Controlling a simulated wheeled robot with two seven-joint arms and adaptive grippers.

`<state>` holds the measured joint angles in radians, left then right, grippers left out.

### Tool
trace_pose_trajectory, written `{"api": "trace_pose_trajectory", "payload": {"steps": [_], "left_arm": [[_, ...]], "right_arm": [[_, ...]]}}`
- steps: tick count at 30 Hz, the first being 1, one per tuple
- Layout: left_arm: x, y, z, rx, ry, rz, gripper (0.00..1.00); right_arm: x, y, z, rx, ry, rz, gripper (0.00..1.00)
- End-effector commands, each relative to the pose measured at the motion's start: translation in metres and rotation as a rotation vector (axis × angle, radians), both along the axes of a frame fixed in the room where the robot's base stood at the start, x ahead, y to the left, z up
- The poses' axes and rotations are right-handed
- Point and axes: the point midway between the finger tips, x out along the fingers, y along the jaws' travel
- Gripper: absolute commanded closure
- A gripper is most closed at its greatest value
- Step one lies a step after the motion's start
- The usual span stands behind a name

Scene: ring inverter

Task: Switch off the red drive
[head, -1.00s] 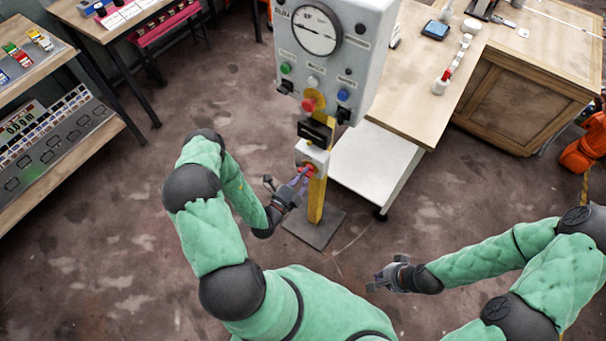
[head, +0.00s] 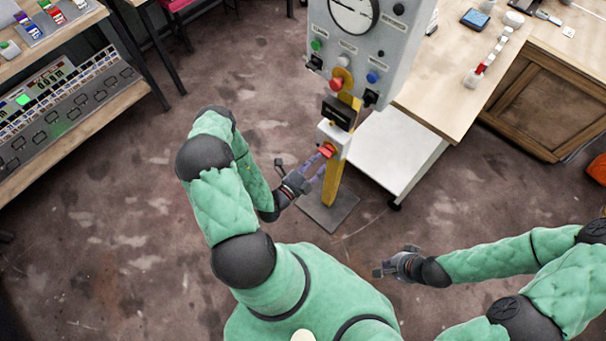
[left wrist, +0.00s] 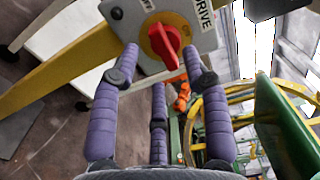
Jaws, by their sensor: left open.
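The red drive switch (head: 327,151) is a red rotary handle on the grey-white box (head: 333,136) low on the yellow post. In the left wrist view the red handle (left wrist: 164,46) sits on a yellow disc, on a plate (left wrist: 200,16) with the word DRIVE. The handle stands slightly tilted from upright there. My left gripper (head: 313,169) is just in front of the switch. Its purple fingers (left wrist: 159,72) are spread and empty, with the handle ahead between the tips. Contact cannot be told. My right gripper (head: 386,268) hangs apart, above the floor; its finger opening is unclear.
A grey control panel (head: 358,48) with a gauge and coloured buttons is above the switch on the same post. A white low table (head: 385,150) and wooden bench (head: 430,95) stand to the right. Consoles (head: 62,115) stand at left. Floor between is clear.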

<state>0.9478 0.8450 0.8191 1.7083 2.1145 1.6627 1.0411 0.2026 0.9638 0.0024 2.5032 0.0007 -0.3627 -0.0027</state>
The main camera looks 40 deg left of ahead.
Motion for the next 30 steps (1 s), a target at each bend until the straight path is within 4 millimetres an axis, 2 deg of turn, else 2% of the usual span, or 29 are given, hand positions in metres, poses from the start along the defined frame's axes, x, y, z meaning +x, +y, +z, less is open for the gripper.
{"api": "trace_pose_trajectory", "payload": {"steps": [1, 6, 15, 21, 30], "left_arm": [[-0.011, 0.002, 0.000, -0.001, 0.002, 0.006, 0.54], [-0.039, 0.004, 0.000, -0.001, 0.001, 0.006, 0.54], [-0.074, 0.007, 0.000, -0.001, 0.001, 0.003, 0.54], [-0.083, 0.006, 0.000, 0.000, 0.000, 0.001, 0.54], [-0.083, 0.006, 0.000, 0.000, -0.001, 0.000, 0.54]], "right_arm": [[0.000, 0.000, 0.000, 0.000, 0.000, 0.000, 1.00], [0.000, 0.000, 0.000, 0.000, 0.000, 0.000, 1.00], [0.000, 0.000, 0.000, 0.000, 0.000, 0.000, 1.00], [0.000, 0.000, 0.000, 0.000, 0.000, 0.000, 1.00], [0.000, 0.000, 0.000, 0.000, 0.000, 0.000, 1.00]]}}
